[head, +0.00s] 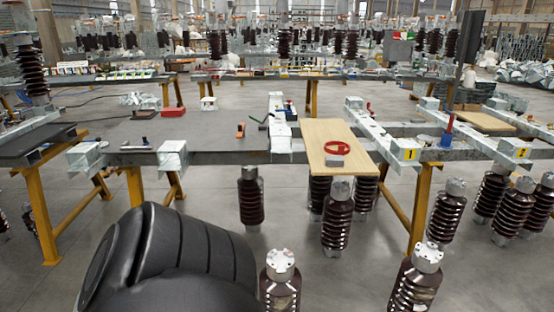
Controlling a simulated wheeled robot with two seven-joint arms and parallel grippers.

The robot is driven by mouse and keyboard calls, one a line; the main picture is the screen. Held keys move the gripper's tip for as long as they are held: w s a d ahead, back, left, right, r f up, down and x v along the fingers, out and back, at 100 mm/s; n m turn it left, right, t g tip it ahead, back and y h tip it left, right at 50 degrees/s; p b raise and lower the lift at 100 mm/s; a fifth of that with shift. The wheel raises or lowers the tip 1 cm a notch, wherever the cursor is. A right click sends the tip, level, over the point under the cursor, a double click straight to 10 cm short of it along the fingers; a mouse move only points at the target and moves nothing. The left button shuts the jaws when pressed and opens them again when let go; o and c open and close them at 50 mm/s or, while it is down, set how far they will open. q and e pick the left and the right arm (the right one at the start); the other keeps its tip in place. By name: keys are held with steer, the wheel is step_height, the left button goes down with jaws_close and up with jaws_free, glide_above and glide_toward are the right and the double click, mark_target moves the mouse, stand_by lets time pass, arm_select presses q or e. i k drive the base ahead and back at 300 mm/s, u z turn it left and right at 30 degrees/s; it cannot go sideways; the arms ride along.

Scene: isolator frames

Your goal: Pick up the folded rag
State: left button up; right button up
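A small pale grey block-like piece (335,160) lies near the front edge of a light wooden board (320,133). It may be the folded rag, but it is too small to be sure. A red ring-shaped thing (337,147) lies just behind it on the board. Neither of my grippers shows in the head view. A large black rounded form, likely part of my arm, fills the lower left.
The board lies on a metal bench with yellow legs (419,207). Brown ribbed insulators (338,220) stand under and in front of it. A dark bench top (220,133) to the left carries a few small tools. Grey floor is open at the left.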

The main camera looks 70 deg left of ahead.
mark_target(338, 161)
steer(key=u, duration=1.85)
